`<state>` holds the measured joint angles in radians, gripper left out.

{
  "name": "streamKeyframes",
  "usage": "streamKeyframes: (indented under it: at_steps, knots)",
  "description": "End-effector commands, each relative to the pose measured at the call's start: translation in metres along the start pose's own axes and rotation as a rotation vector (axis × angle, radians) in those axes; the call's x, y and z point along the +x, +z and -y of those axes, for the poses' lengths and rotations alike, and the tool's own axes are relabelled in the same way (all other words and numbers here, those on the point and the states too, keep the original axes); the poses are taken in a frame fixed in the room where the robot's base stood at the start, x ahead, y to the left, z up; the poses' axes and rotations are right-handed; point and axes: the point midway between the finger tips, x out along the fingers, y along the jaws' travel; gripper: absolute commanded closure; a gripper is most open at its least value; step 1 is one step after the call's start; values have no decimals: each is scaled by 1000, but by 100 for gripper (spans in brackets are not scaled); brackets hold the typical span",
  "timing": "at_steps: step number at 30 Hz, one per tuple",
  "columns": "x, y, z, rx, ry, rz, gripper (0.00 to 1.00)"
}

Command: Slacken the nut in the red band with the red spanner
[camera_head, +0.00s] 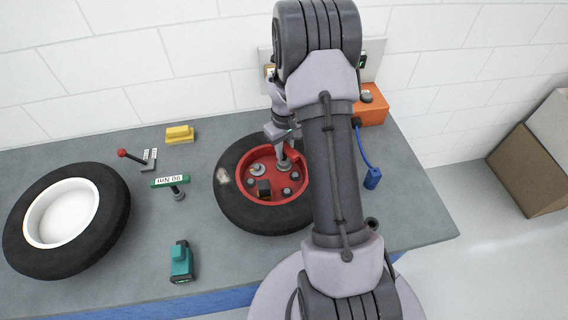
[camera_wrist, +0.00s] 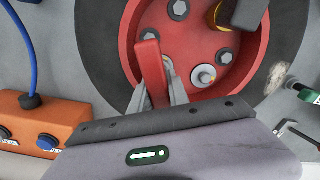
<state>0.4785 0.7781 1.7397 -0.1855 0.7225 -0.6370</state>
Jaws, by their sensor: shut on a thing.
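My gripper (camera_wrist: 165,97) is shut on the red spanner (camera_wrist: 150,68), whose red end stands up between the fingers. In the head view my gripper (camera_head: 285,145) is over the upper right part of the red wheel hub (camera_head: 268,194), partly behind my arm. Several nuts sit in the hub. One nut (camera_wrist: 203,75) on a pale round washer is just right of the fingers in the wrist view. Others are a grey nut (camera_wrist: 178,9) and a nut (camera_wrist: 224,55) nearer the rim. The spanner's working end is hidden, so I cannot tell whether it is on a nut.
A black tyre (camera_head: 230,205) surrounds the hub. A second wheel (camera_head: 62,212) lies left. Between them are a green-handled tool (camera_head: 170,181), a red-knobbed lever (camera_head: 136,157), a yellow block (camera_head: 180,133) and a teal tool (camera_head: 181,262). An orange box (camera_head: 371,108) with a blue cord stands right.

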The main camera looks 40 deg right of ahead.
Motion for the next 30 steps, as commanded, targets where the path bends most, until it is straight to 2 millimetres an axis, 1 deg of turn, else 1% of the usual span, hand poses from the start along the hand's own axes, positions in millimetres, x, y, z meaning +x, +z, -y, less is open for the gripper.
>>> streamKeyframes:
  at_steps: [16, 19, 26, 28, 30]
  knots:
    - [-32, 0, 0, 2, 0, -1, 100]
    - [-35, 0, 0, 2, 0, -1, 100]
    - [-34, 0, 0, 2, 0, -1, 100]
    - [-37, 0, 0, 2, 0, -1, 100]
    - [-44, 0, 0, 2, 0, -1, 100]
